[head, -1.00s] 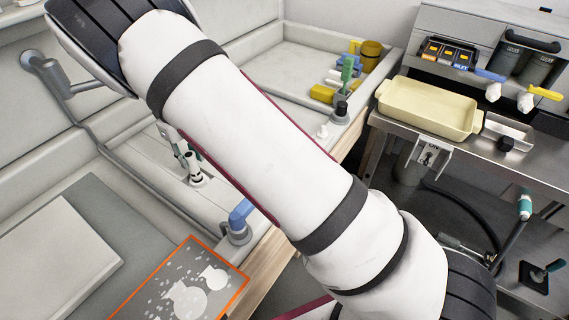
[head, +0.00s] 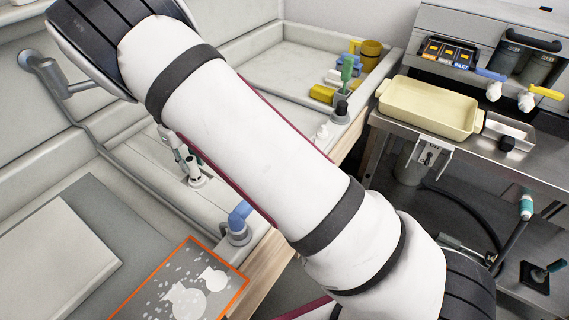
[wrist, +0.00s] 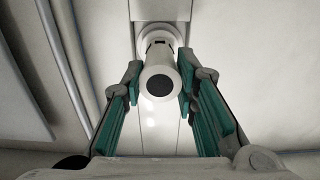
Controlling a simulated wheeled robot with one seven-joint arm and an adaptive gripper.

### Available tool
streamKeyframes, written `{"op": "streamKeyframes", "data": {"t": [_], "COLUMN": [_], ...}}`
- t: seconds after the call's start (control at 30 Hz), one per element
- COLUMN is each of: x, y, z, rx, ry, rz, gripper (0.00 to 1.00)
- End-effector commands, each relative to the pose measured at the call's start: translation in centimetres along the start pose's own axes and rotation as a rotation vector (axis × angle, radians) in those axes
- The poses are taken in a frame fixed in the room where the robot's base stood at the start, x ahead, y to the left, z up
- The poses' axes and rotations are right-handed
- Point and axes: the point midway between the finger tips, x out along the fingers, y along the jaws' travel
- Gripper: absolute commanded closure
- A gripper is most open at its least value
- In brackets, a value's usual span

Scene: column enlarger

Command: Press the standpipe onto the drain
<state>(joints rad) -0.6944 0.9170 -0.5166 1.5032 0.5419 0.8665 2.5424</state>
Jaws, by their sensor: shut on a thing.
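The white standpipe (wrist: 160,80) is a short tube with a dark round opening at its near end. My gripper (wrist: 160,85), with teal pads, is shut on it, one finger on each side. Beyond it in the wrist view a round white drain collar (wrist: 160,36) sits in the strip of the sink floor, in line with the pipe. In the head view the standpipe (head: 194,168) stands nearly upright over the drain collar (head: 198,182). Whether the pipe is fully seated cannot be told. My arm hides part of the sink around it.
An orange-edged board (head: 150,300) lies in front. A cream tray (head: 430,108) sits on the right bench.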

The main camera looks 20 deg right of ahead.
Motion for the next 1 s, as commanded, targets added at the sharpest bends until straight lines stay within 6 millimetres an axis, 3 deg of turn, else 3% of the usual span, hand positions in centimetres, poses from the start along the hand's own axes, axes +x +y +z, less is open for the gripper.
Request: {"op": "streamKeyframes", "data": {"t": [0.2,0.23,0.3,0.33,1.0], "x": [0.16,0.17,0.17,0.16,-0.09], "y": [0.01,0.01,0.01,0.01,0.00], "z": [-0.03,-0.03,-0.03,-0.03,-0.01], "rx": [0.000,0.000,0.000,0.000,0.000], "ry": [0.001,0.001,0.001,0.001,0.000], "rz": [0.000,0.000,0.000,0.000,-0.001], "gripper": [1.00,0.69,0.53,0.50,0.50]}}
